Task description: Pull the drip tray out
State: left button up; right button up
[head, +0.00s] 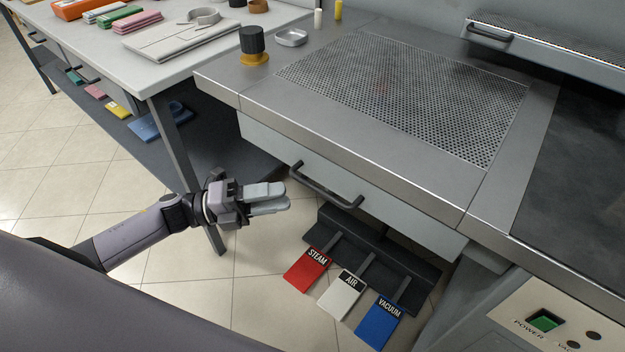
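The drip tray (262,135) is set under the front edge of the perforated worktop in the head view. Its long grey front panel looks close under the worktop edge. A dark bar handle (326,188) juts out from the panel. My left gripper (286,197) is left of and just below the handle, pointing right, apart from the handle as far as I can see. Its two pale fingers lie close together and overlap in this view, so their gap cannot be judged. Nothing shows between them. My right gripper is not in view.
Below the tray are red, white and blue pedals labelled steam (306,271), air (342,294) and vacuum (378,321). A side table (178,75) with its dark leg (180,160) stands at left. A power panel (560,318) is at lower right. Open tiled floor lies below the gripper.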

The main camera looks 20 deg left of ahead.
pick_arm(q)
jog(key=p+x, duration=0.1)
jog(key=x, duration=0.6)
jog(key=shift+s+d, duration=0.1)
grip_shut()
